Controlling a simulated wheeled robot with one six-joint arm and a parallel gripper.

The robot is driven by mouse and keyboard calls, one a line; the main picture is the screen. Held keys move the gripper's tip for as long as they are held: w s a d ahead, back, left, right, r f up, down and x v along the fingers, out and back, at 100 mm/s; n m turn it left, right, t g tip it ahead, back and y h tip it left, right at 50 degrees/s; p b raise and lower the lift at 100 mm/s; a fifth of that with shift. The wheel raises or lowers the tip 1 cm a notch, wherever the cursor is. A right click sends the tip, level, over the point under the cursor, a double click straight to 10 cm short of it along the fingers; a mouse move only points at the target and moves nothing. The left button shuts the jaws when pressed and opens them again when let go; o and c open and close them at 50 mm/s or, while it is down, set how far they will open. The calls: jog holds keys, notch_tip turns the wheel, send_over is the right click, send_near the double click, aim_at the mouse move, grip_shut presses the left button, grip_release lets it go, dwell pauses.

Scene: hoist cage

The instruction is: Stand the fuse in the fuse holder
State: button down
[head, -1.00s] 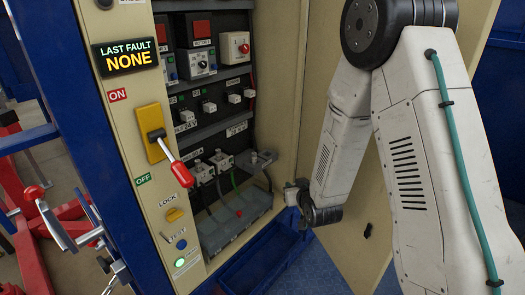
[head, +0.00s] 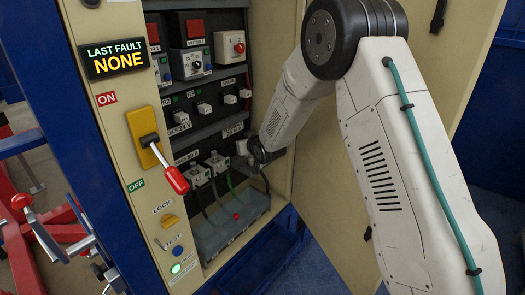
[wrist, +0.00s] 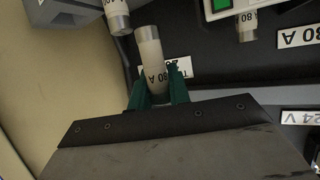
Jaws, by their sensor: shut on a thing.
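My gripper (wrist: 157,92) has its teal fingers shut on the fuse (wrist: 151,50), a pale cylinder with a metal cap and black print. In the wrist view the fuse's capped end sticks out past the fingertips. In the head view my gripper (head: 258,150) is inside the open cabinet, by the right end of the lower row of holders, and its jaws and the fuse are too small or hidden to make out. I cannot tell which place is the empty fuse holder; the one at the right end of that row is covered by my gripper.
Two other capped fuses show in the wrist view, one (wrist: 117,14) close to the held fuse's tip and one (wrist: 247,25) further right. A red-handled lever (head: 170,175) juts from the panel on the left. The open cabinet door (head: 335,220) stands to the right.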

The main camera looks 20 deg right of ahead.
jog(key=w+d, duration=0.4)
jog(key=d, duration=0.1)
jog(key=w+d, duration=0.2)
jog(key=d, duration=0.1)
jog(key=shift+d, duration=0.2)
notch_tip(320, 180, down, 2)
jog(key=shift+w+d+f, duration=0.1)
jog(key=shift+f, duration=2.5)
jog(key=c, duration=1.3)
grip_release()
jog(key=shift+r, duration=0.1)
